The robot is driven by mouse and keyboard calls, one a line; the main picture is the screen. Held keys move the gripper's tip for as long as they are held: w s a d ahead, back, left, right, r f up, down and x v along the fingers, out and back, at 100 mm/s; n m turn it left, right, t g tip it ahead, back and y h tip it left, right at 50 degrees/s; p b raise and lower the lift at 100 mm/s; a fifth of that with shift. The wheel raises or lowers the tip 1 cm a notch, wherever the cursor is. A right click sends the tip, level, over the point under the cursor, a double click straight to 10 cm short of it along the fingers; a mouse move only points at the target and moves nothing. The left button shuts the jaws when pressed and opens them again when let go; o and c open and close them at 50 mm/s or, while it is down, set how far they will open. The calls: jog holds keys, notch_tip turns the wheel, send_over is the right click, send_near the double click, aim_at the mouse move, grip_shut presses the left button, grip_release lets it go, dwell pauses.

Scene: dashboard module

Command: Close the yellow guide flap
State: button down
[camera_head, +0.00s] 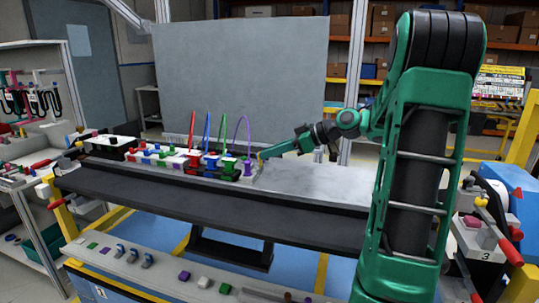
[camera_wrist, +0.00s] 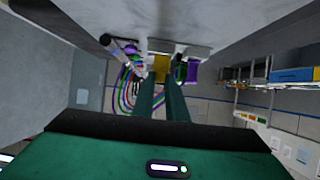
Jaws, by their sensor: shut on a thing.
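The yellow guide flap (camera_wrist: 161,68) shows in the wrist view as a small yellow piece at the tips of my gripper. My gripper (camera_wrist: 161,82) has its two dark green fingers close together, shut on the yellow flap. In the head view my gripper (camera_head: 264,156) reaches from the right to the right end of the module with the coloured connectors. There the flap is too small and too covered by the fingers to make out clearly. I cannot tell the flap's angle.
A purple connector (camera_head: 248,167) stands close beside my gripper; a purple piece (camera_wrist: 193,70) also shows in the wrist view. Coloured cables (camera_wrist: 127,90) arch on the left there. A grey plate (camera_head: 315,180) lies bare to the right. A dark rail (camera_head: 190,195) runs in front.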

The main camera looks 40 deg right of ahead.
jog(key=w+g+h, duration=0.1)
jog(key=w+a+r+g+h, duration=0.1)
jog(key=shift+a+r+g, duration=0.1)
jog(key=shift+r+g, duration=0.05)
jog(key=shift+g, duration=0.25)
jog(key=shift+w+a+g+h, duration=0.45)
jog(key=shift+w+g+h, duration=0.1)
jog(key=shift+g+h, duration=0.45)
jog(key=w+a+g+h, duration=0.1)
jog(key=g+h, duration=0.1)
jog(key=shift+w+g, duration=0.2)
jog(key=shift+g, duration=0.1)
jog(key=shift+w+a+f+g+h, duration=0.4)
jog(key=shift+g+h, duration=0.2)
jog(key=shift+g, duration=0.25)
jog(key=shift+w+a+f+g+h, duration=0.35)
jog(key=shift+g+h, duration=0.25)
jog(key=shift+g, duration=0.25)
jog(key=shift+w+a+f+g+h, duration=0.1)
jog(key=shift+w+f+g+h, duration=0.15)
jog(key=shift+g+h, duration=0.25)
jog(key=shift+w+a+f+g+h, duration=0.1)
jog(key=shift+w+f+g+h, duration=0.15)
jog(key=shift+g+h, duration=0.25)
jog(key=shift+f, duration=0.1)
jog(key=c, duration=1.8)
grip_release()
jog(key=shift+f+g, duration=0.1)
jog(key=shift+g, duration=0.2)
jog(key=shift+o, duration=0.2)
